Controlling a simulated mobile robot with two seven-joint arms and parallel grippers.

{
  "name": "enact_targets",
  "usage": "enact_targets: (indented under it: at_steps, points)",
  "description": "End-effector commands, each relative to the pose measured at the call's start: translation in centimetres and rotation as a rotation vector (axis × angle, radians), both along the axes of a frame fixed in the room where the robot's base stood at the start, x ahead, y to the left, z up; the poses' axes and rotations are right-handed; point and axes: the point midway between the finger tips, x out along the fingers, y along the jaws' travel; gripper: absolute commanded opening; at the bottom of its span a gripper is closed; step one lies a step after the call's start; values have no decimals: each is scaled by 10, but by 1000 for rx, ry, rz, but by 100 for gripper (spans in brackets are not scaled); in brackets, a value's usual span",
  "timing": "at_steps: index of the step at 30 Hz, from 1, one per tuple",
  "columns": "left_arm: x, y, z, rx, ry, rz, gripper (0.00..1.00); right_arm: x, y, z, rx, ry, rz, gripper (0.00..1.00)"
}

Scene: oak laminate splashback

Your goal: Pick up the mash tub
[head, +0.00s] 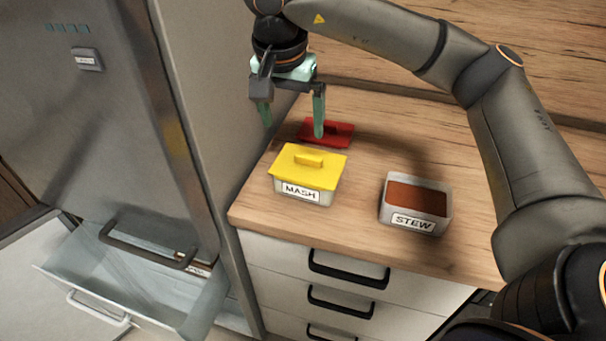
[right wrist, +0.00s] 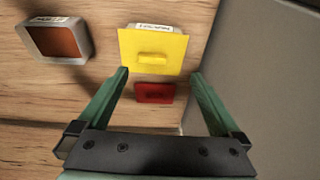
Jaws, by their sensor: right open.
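The mash tub (head: 304,192) stands on the wooden counter with its yellow lid (head: 318,172) on and a MASH label on its front. The yellow lid, with a raised handle, also shows in the right wrist view (right wrist: 152,45). My right gripper (head: 292,128) is open and empty, fingers pointing down, above the counter behind the tub and apart from it. In the right wrist view the tub lies ahead, beyond the open fingertips. My left gripper is not in view.
A stew tub (head: 418,200) without a lid stands right of the mash tub. A red lid (head: 328,132) lies behind the mash tub. The grey fridge side (head: 215,90) rises close on the left. A transparent drawer (head: 120,285) is pulled out below left.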

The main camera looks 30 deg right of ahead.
Motion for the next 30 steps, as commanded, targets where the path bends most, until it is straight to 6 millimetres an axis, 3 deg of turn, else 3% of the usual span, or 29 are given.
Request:
enact_targets:
  at_steps: [4, 12, 20, 30]
  points:
    - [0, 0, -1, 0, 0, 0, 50, 2, -17, 2, -54, -15, -13, 100]
    - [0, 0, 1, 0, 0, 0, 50, 10, -28, -43, -52, -14, -14, 100]
    - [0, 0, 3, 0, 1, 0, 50, 13, -33, -64, -51, -16, -11, 100]
    - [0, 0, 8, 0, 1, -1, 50, 17, -45, -106, -49, -16, -12, 100]
